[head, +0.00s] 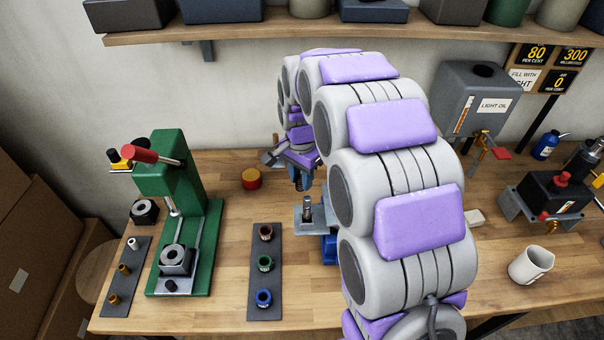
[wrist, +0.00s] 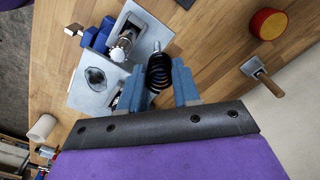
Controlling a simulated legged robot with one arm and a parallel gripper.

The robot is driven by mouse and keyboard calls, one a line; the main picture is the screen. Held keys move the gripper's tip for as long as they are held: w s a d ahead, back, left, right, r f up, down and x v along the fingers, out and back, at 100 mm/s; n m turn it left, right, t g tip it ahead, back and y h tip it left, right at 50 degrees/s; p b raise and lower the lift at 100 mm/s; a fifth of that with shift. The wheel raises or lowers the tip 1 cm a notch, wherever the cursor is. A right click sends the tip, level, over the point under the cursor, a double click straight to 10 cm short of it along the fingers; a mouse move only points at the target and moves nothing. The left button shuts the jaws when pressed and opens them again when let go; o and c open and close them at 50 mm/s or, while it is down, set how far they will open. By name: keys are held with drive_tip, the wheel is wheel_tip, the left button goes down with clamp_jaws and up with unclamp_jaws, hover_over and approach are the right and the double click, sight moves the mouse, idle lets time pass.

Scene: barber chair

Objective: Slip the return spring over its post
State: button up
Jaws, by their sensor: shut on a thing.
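A green press (head: 175,210) stands left. A dark strip (head: 265,310) with several coloured rings lies between it and the plate. A red-and-yellow cylinder (head: 251,179) stands behind. An oil tank (head: 480,105) and white mug (head: 531,265) are right. A shelf (head: 250,30) runs above.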

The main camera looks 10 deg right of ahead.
wheel_tip(320, 180, down, 3)
drive_tip(key=shift+w, duration=0.1)
drive_tip(key=d+f, duration=0.2)
drive_tip(key=shift+d+f, duration=0.35)
drive_tip(key=shift+f, duration=0.05)
clamp_jaws()
drive_tip(key=shift+f, duration=0.35)
drive_tip(key=shift+a+f, duration=0.45)
drive_tip(key=shift+f, duration=0.2)
drive_tip(key=shift+a+f, duration=0.45)
drive_tip(key=shift+f, duration=0.15)
drive_tip(key=shift+d+r, duration=0.1)
drive_tip(key=shift+r, duration=0.1)
drive_tip(key=shift+d, duration=0.2)
